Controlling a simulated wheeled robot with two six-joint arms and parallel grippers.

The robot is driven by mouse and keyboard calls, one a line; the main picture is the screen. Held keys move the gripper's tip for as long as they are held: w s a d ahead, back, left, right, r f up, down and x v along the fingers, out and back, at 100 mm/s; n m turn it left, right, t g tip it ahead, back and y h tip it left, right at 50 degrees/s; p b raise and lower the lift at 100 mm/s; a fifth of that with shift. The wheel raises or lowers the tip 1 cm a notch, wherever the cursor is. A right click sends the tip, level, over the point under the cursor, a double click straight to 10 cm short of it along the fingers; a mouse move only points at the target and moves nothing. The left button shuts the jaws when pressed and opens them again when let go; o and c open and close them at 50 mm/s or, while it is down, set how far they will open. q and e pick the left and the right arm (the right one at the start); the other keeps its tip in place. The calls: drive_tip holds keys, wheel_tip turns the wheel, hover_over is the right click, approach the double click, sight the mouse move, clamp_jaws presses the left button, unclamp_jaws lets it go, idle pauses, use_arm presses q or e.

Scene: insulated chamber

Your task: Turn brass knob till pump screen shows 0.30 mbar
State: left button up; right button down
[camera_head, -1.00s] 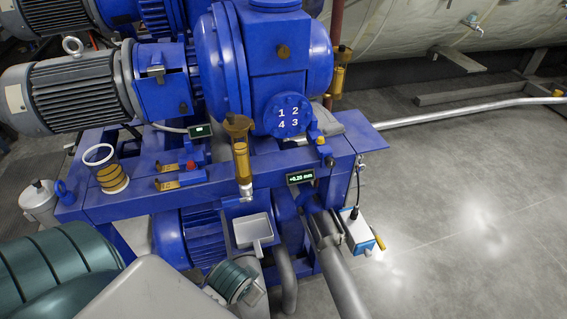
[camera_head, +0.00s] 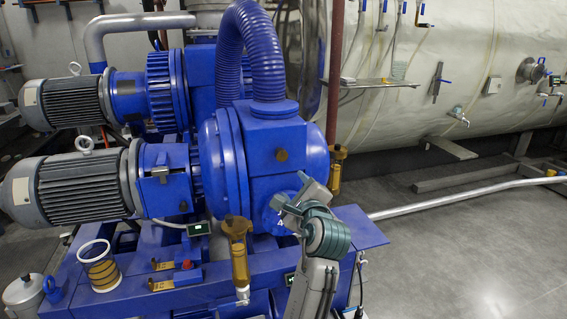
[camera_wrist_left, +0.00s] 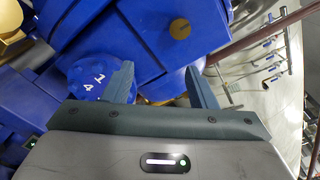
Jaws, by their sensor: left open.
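My left gripper (camera_head: 297,198) is open and empty in front of the numbered blue dial (camera_head: 270,222) on the pump, covering much of it. In the left wrist view the spread fingers (camera_wrist_left: 160,78) show, with the dial (camera_wrist_left: 88,78), marked 1 and 4, beside the left finger. A round brass-coloured plug (camera_head: 282,154) is on the pump face; it lies above the fingers in the wrist view (camera_wrist_left: 180,27). The rail screen (camera_head: 290,279) is mostly hidden by my arm and unreadable. A small green-lit screen (camera_head: 198,228) is too small to read. My right gripper is not seen.
A brass-capped amber cylinder (camera_head: 239,255) stands left of my arm, and another (camera_head: 335,172) is at the right. Grey motors are at left. Open floor (camera_head: 470,240) lies to the right.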

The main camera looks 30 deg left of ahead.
sight(282, 156)
use_arm(q)
drive_tip(key=shift+m+y, duration=0.4)
drive_tip(key=w+a+r+p, duration=0.1)
drive_tip(key=w+a, duration=0.1)
drive_tip(key=w+a+r+p, duration=0.1)
drive_tip(key=w+a, duration=0.1)
drive_tip(key=a, duration=0.1)
drive_tip(key=w+a+r+p, duration=0.1)
drive_tip(key=w+a, duration=0.1)
drive_tip(key=shift+w+a+r+p, duration=0.25)
drive_tip(key=shift+w+a+p, duration=0.05)
drive_tip(key=shift+w+a+f, duration=0.15)
drive_tip(key=shift+w+a, duration=0.2)
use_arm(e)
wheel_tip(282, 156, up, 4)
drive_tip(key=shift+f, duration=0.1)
use_arm(q)
drive_tip(key=c, duration=1)
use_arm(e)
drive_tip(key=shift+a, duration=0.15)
